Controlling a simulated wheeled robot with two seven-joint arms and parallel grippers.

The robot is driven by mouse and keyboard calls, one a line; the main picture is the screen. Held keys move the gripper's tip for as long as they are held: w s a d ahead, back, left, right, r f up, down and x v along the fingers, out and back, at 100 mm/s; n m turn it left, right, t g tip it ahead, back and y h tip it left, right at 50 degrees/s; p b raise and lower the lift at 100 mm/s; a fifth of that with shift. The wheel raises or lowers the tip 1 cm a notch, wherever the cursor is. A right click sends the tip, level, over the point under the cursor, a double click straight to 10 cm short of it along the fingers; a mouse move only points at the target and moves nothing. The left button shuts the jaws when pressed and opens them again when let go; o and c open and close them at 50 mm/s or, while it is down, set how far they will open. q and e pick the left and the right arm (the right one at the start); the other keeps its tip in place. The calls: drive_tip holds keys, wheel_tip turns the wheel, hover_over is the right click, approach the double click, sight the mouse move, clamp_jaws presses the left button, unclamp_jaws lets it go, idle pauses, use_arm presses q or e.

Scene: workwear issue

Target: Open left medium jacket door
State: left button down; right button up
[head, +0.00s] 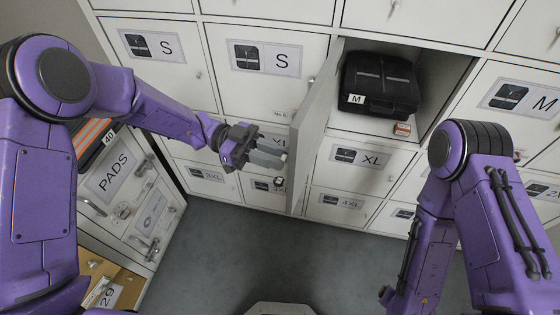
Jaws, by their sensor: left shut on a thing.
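The left medium jacket door (314,130) stands swung out from its compartment, hinged at its left side and seen nearly edge-on. Inside the opened compartment lies a folded black jacket (380,82) with a white M tag. My left gripper (272,155) is at the door's outer face, on its left, with its grey fingers shut. The handle it closes on is hidden by the fingers. My right arm comes in from the right and bends down; its gripper is out of view.
Closed lockers surround the opening, with an S door (262,85) to its left, an XL door (368,165) below, and another M door (515,105) to the right. A PADS cabinet (118,180) stands at the left. The grey floor (250,245) in front is clear.

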use_arm(q)
drive_tip(key=c, duration=1)
unclamp_jaws()
drive_tip(key=shift+o, duration=0.2)
drive_tip(key=b+v, duration=0.3)
drive_tip(key=v, duration=0.7)
drive_tip(key=shift+w+a, duration=0.2)
drive_tip(key=shift+a, duration=0.05)
